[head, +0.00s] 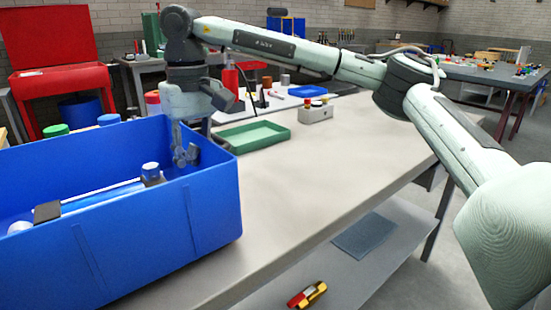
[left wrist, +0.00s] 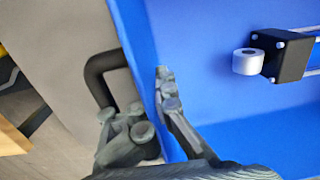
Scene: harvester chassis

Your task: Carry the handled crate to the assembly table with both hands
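The blue handled crate (head: 150,235) stands at the left of the long light bench in the head view, cut off by the picture's left edge. Its wall (left wrist: 135,35) and a black handle (left wrist: 92,72) on the wall's outside show in the left wrist view. My left gripper (left wrist: 155,125) has one finger outside the wall by the handle and one inside; the fingers lie close against the wall. My right gripper (head: 184,152) reaches down at the crate's right end. Finger parts show inside the end wall; what is beyond the wall is hidden.
Metal rods with black end blocks (left wrist: 287,55) lie in the crate. A green tray (head: 252,136) and a small grey box (head: 316,114) stand on the bench (head: 330,165) behind. A red-yellow tool (head: 307,295) lies on the lower shelf. Another table (head: 470,72) stands back right.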

